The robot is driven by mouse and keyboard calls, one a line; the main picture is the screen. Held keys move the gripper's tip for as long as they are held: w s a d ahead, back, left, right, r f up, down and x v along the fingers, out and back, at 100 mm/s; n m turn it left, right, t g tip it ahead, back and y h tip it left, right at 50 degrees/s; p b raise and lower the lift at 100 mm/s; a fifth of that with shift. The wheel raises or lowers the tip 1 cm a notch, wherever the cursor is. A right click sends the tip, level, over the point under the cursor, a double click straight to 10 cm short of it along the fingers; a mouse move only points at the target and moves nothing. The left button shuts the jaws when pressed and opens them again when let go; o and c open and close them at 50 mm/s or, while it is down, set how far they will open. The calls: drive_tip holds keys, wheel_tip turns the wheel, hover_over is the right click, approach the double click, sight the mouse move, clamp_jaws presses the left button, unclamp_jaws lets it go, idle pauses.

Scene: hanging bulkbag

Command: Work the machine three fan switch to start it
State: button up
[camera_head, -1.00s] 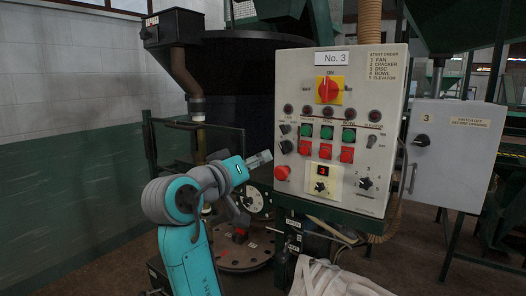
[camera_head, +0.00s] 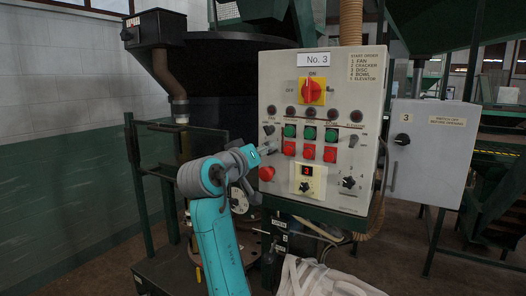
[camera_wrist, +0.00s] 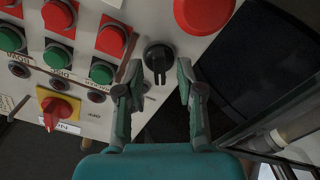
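The No. 3 control panel (camera_head: 340,75) stands in front of me, with columns of green and red buttons. A black rotary knob (camera_wrist: 158,58) near the panel's left edge shows in the wrist view, beside the large red button (camera_wrist: 203,15). My gripper (camera_wrist: 160,66) is open, one finger on each side of this knob, with gaps visible between knob and fingers. In the head view my gripper (camera_head: 265,149) is at the panel's left side, above the red button (camera_head: 267,173), and partly hides that area. I cannot read a label on the knob.
A red-and-yellow main selector (camera_head: 312,91) sits above the buttons. A grey box (camera_head: 430,150) marked 3 is at the right. A green rail frame (camera_head: 140,185) and a dark hopper (camera_head: 225,85) stand left and behind. A white bag (camera_head: 325,277) hangs below the panel.

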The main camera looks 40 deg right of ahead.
clamp_jaws()
drive_tip(key=shift+m, duration=0.3)
drive_tip(key=m, duration=1.1)
drive_tip(key=shift+s, duration=0.1)
drive_tip(key=shift+m, duration=0.3)
idle(0.4)
unclamp_jaws()
